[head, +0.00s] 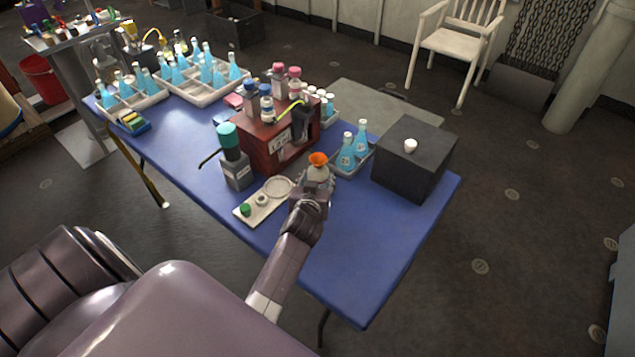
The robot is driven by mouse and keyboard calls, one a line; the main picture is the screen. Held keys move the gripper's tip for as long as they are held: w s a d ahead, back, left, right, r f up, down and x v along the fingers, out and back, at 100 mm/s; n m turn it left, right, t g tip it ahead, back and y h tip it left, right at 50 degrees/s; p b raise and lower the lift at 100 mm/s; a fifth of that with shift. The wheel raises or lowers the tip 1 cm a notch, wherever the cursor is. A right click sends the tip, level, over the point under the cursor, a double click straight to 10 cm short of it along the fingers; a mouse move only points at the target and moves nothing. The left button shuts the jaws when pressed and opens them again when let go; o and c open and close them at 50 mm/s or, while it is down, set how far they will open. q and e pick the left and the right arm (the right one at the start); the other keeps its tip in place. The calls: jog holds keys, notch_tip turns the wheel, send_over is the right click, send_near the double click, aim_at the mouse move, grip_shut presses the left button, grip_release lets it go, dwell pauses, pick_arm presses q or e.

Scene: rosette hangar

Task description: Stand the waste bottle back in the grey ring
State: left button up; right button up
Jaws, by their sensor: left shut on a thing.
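The waste bottle (318,169), pale with an orange cap, is upright in my left gripper (317,184). The gripper is shut on it, and the fingers and wrist hide its lower part. I cannot tell whether its base touches the table. A round grey ring (279,187) is at the far end of a pale plate (257,211), just left of the bottle. The ring looks empty, and the bottle is beside it. My right gripper is out of view.
A grey bottle with a teal cap (237,170) stands left of the plate. A red-brown box (262,145) with bottles is behind it. A tray (352,170) of blue flasks and a dark box (415,160) are to the right. The blue table's front right (365,255) is clear.

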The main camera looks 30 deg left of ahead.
pick_arm(q)
jog(key=shift+f, duration=0.9)
jog(key=o, duration=1.1)
jog(key=shift+o, duration=0.4)
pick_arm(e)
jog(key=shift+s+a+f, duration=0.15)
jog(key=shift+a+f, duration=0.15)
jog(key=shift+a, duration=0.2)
